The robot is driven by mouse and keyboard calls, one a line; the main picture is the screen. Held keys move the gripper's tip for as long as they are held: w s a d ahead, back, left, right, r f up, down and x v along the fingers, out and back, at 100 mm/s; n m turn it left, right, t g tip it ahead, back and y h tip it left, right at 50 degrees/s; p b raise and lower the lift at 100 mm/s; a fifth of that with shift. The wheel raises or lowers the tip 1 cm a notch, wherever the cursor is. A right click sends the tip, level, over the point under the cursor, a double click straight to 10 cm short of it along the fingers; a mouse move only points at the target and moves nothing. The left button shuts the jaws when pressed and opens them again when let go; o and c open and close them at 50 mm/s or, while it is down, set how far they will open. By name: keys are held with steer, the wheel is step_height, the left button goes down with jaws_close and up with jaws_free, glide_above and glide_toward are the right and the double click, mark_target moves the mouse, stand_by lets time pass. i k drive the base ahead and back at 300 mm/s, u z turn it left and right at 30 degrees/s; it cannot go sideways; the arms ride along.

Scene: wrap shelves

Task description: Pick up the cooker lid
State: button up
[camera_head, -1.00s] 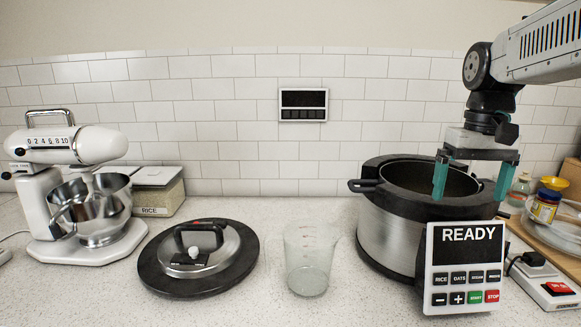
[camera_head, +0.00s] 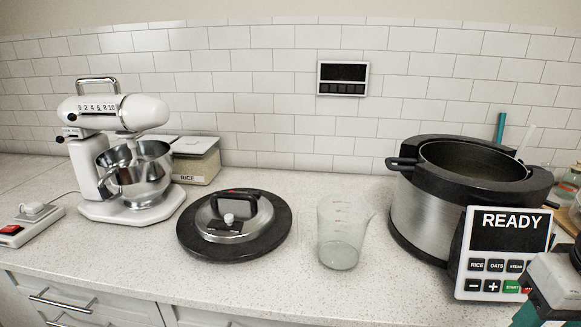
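The cooker lid (camera_head: 272,236) is a round dark-rimmed disc with a metallic top and a black arched handle (camera_head: 234,211). It lies flat on the counter, left of the clear measuring jug. The cooker (camera_head: 415,215) stands open at right, with its panel reading READY. My gripper (camera_head: 530,316) is at the lower right corner, in front of the cooker panel and far from the lid. Only part of its body and a bit of a teal finger show; the rest is cut off, so its opening is hidden.
The clear measuring jug (camera_head: 340,238) stands between lid and cooker. A stand mixer (camera_head: 92,155) with a metal bowl and a RICE container (camera_head: 197,163) are behind left. A power strip (camera_head: 22,226) lies far left. Counter in front of the lid is clear.

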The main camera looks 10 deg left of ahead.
mark_target(263, 220)
steer(key=k, duration=0.5)
steer(key=u, duration=2.4)
steer(key=i, duration=1.7)
steer(key=z, duration=2.5)
steer(key=i, duration=0.5)
steer(key=u, duration=0.1)
